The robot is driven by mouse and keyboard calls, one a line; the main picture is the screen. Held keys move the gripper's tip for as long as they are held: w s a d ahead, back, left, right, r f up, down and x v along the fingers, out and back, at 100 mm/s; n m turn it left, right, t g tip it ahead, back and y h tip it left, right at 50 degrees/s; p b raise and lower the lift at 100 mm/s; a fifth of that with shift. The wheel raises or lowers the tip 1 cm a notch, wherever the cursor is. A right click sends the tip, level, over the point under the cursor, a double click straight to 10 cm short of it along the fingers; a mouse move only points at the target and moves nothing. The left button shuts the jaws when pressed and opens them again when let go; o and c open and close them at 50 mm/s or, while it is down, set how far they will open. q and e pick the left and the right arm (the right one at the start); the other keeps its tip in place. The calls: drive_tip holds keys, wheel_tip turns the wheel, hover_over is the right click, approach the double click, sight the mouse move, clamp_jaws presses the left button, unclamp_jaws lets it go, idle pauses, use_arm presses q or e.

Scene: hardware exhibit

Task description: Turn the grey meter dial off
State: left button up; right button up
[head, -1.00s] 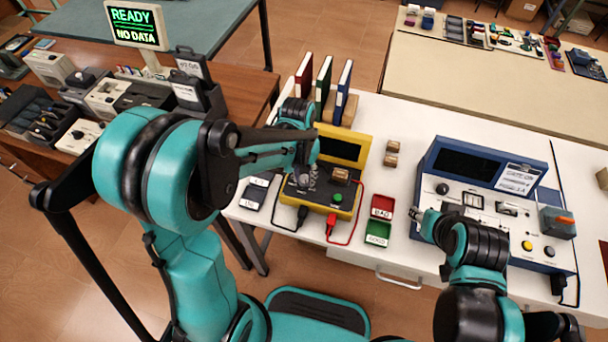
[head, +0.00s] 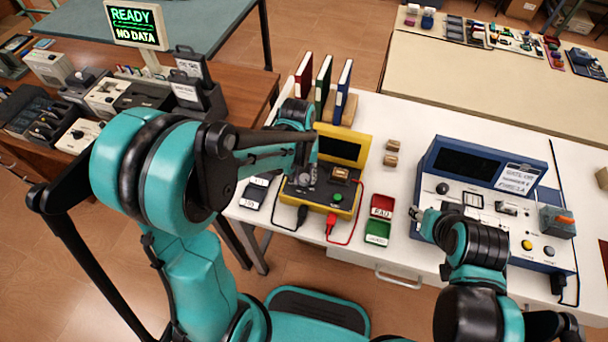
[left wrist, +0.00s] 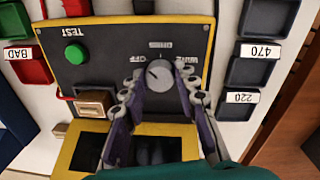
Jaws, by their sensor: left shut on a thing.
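The yellow meter (head: 352,131) with a dark face stands on the white table; its grey dial (left wrist: 160,76) shows in the left wrist view, with printed labels around it, one reading OFF (left wrist: 134,59). A light mark on the knob lies toward its left side, near that label. My left gripper (left wrist: 160,92) has one finger on each side of the dial and is shut on it. In the head view the left gripper (head: 304,172) largely hides the dial. My right gripper (head: 424,214) is beside the blue device; its fingers are too small to judge.
On the meter are a green TEST button (left wrist: 75,51) and a small component in a holder (left wrist: 95,102). Red and black leads run from its front. The BAD tray (head: 382,207) and green tray (head: 377,232) lie to its right. The blue device (head: 433,163) stands farther right.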

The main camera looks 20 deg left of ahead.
sight(302, 178)
use_arm(q)
drive_tip(key=o, duration=1.2)
drive_tip(key=shift+c, duration=0.2)
wheel_tip(302, 178, up, 12)
drive_tip(key=shift+a, duration=0.35)
drive_tip(key=shift+s, duration=0.1)
drive_tip(key=s+a+m+t, duration=0.2)
drive_tip(key=s+a+t, duration=0.2)
drive_tip(key=s+t, duration=0.3)
drive_tip(key=shift+s+r+y, duration=0.3)
drive_tip(key=shift+s+r, duration=0.1)
drive_tip(key=shift+s, duration=1.2)
